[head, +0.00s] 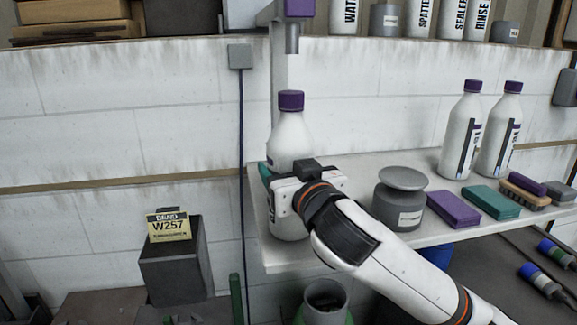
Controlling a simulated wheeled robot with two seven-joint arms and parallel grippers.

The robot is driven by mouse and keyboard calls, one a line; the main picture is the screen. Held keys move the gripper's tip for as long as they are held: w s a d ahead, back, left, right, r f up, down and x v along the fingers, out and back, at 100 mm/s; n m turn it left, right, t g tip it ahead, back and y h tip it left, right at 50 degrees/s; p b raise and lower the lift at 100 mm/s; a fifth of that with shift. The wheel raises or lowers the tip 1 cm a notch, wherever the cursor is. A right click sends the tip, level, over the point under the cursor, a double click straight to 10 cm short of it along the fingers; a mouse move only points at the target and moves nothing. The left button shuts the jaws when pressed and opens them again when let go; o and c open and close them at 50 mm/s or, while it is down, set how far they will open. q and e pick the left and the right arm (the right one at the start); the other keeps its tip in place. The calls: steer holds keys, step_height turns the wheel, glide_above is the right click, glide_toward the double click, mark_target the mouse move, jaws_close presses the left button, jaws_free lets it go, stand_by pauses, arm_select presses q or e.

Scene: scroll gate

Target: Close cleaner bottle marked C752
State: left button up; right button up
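A white bottle (290,138) with a purple cap (291,100) stands upright at the left end of the white shelf. The cap sits on its neck. No C752 marking is readable on the side I see. My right gripper (290,190) is up against the front of this bottle at mid-height and covers part of it. Its fingers are mostly hidden, so I cannot tell whether they grip the bottle. A small teal piece (263,174) shows at the bottle's left side. My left gripper is not in view.
A grey nozzle (292,40) hangs above the bottle. To the right on the shelf (350,172) are a grey lidded jar (400,205), purple (453,208) and teal (491,202) blocks, brushes and two purple-capped bottles (462,130). A grey box with a W257 sign (170,228) stands left.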

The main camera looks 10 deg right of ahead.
stand_by(0.3)
steer(key=shift+f, duration=0.2)
steer(key=o, duration=1.9)
steer(key=shift+c, duration=0.2)
steer(key=shift+s, duration=0.1)
steer(key=shift+r, duration=0.1)
steer(key=shift+r, duration=0.15)
steer(key=s+d+b, duration=0.1)
steer(key=s+b, duration=1)
steer(key=shift+s+d, duration=0.35)
steer(key=shift+d, duration=0.05)
